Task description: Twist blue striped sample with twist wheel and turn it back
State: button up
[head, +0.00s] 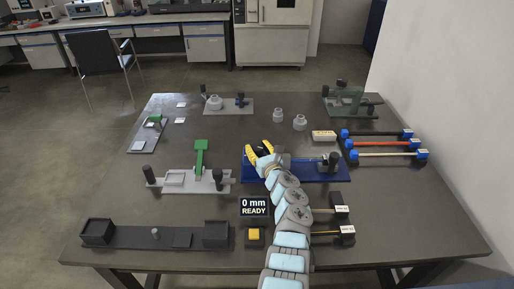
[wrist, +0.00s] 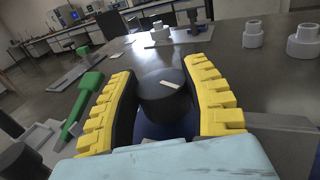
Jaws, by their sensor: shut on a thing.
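My gripper (head: 262,150) is at the left end of the dark blue fixture (head: 305,176) in the head view. In the wrist view, the yellow-padded fingers of my gripper (wrist: 168,92) are closed on both sides of a round black wheel (wrist: 162,103) with a short white mark on top. The wheel looks like the twist wheel, standing upright on the blue base. At the fixture's right end is a black post (head: 333,158). My arm covers much of the fixture's middle. I cannot make out a blue striped sample.
Three rods with blue end caps (head: 420,154) lie at the right. A display (head: 254,207) reading "0 mm READY" stands in front of the fixture. A grey fixture with a green lever (head: 200,157) is at the left. White round parts (head: 299,122) stand behind.

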jog(key=shift+f, duration=0.15)
jog(key=shift+a+m+h, duration=0.1)
jog(key=shift+m+h, duration=0.3)
jog(key=shift+h, duration=0.2)
jog(key=shift+m+t+h, duration=0.4)
jog(key=shift+m+h, duration=0.1)
jog(key=shift+h, duration=0.5)
jog(key=shift+a+m+t+h+b, duration=0.15)
jog(key=shift+m+h+b, duration=0.2)
jog(key=shift+m+h, duration=0.4)
jog(key=shift+m+t+h+b, duration=0.15)
jog(key=shift+m+h+b, duration=0.3)
jog(key=shift+h, duration=0.5)
jog(key=m+h+b, duration=0.3)
jog(key=h+b, duration=0.1)
jog(key=h, duration=0.1)
jog(key=shift+f+m, duration=0.2)
jog(key=shift+m, duration=0.2)
jog(key=m+g+h+b, duration=0.1)
jog(key=h+b, duration=0.2)
jog(key=shift+r+m+g, duration=0.1)
jog(key=shift+m+g, duration=0.3)
jog(key=shift+d+h+b, duration=0.2)
jog(key=shift+h+b, duration=0.1)
jog(key=shift+r+m+h, duration=0.15)
jog(key=shift+m+h, duration=0.15)
